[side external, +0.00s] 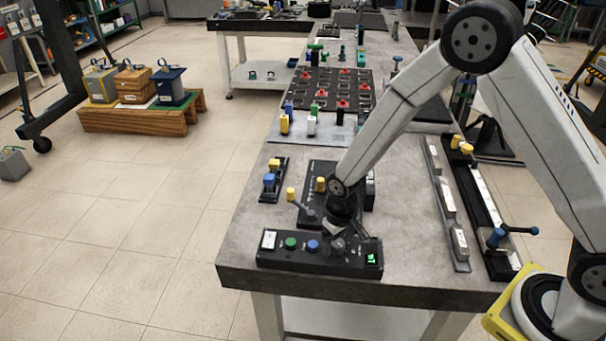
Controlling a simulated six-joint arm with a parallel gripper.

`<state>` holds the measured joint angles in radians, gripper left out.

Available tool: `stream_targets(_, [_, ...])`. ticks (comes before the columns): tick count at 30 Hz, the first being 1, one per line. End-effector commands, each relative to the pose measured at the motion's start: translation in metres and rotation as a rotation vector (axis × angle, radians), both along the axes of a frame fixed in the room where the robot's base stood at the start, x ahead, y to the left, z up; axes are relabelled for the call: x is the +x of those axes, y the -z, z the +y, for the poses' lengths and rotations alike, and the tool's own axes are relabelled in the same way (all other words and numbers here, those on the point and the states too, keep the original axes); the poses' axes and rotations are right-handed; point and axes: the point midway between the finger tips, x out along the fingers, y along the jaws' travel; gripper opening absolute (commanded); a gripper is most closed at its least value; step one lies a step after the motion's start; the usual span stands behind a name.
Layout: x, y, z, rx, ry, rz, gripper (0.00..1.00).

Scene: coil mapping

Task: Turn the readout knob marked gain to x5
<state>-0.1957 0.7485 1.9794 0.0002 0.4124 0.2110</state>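A black readout box (318,262) lies along the near edge of the grey bench. From left to right it carries a white label plate (269,240), a green round control (291,243), a blue round control (313,246), a grey knob (338,246) and a small lit green display (371,258). The markings are too small to read, so I cannot tell which control is gain or its setting. My gripper (340,234) points down at the grey knob and partly hides it. I cannot tell whether the fingers touch it or how far apart they are.
A small blue-and-yellow fixture (272,180) is at left. Long rails with grey blocks (460,240) and a blue-handled lever (497,237) run along the right. Bare bench (420,275) lies right of the box.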

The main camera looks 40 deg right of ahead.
Motion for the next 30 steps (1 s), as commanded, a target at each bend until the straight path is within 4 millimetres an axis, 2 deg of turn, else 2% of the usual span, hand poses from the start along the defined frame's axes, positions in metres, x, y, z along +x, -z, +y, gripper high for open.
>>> stream_targets(11, [0.0,-0.01,0.0,0.0,0.0,-0.001,0.84])
stream_targets(30, [0.0,-0.073,0.0,0.0,0.0,-0.001,0.84])
